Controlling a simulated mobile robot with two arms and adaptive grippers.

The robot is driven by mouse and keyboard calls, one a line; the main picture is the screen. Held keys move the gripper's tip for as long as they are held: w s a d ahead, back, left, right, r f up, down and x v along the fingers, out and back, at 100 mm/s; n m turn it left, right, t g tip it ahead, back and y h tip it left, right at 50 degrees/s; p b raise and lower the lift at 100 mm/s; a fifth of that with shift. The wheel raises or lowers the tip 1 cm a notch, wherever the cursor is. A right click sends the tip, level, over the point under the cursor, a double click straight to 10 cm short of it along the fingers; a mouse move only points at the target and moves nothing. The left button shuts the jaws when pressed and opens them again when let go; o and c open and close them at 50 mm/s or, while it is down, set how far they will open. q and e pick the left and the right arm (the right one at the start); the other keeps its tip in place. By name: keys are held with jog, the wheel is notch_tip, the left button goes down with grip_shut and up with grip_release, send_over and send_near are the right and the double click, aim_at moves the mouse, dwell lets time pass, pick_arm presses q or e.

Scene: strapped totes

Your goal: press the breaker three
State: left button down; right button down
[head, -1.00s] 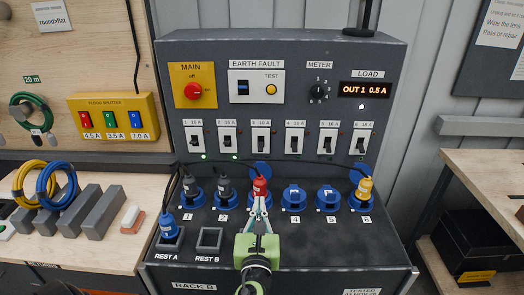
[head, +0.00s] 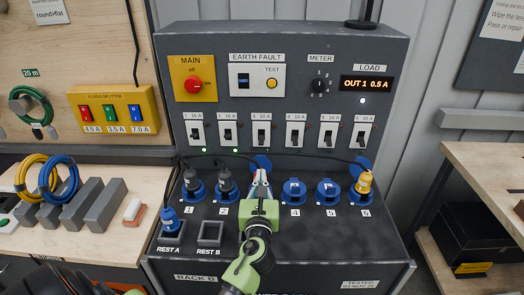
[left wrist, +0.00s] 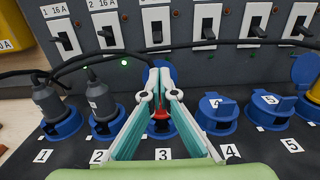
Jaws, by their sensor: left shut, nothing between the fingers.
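Breaker three (head: 261,134) is the third black lever switch in the row on the grey rack, and it also shows at top centre in the left wrist view (left wrist: 157,27). I cannot tell its lever position surely. My left gripper (head: 261,173) is shut and empty, its fingertips below breaker three and apart from it, over socket 3. It shows at the centre of the left wrist view (left wrist: 156,72). The red plug (left wrist: 160,122) in socket 3 is mostly hidden behind the fingers. My right gripper is out of view.
Green lamps glow under breakers one (head: 196,134) and two (head: 228,134). Dark plugs with black cables stand in sockets 1 and 2; a yellow plug (head: 365,183) is in socket 6. A cable runs across below the breakers. The load display (head: 367,84) reads OUT 1 0.5 A.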

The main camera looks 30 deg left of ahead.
aim_at(262, 156)
pick_arm(q)
jog(key=x, duration=1.1)
jog(key=shift+w+p, duration=0.1)
jog(key=shift+p, duration=0.2)
jog(key=shift+w+a, duration=0.35)
jog(key=shift+w, duration=0.15)
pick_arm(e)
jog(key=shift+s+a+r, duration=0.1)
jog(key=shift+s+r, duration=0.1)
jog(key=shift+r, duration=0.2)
pick_arm(q)
jog(key=shift+w, duration=0.1)
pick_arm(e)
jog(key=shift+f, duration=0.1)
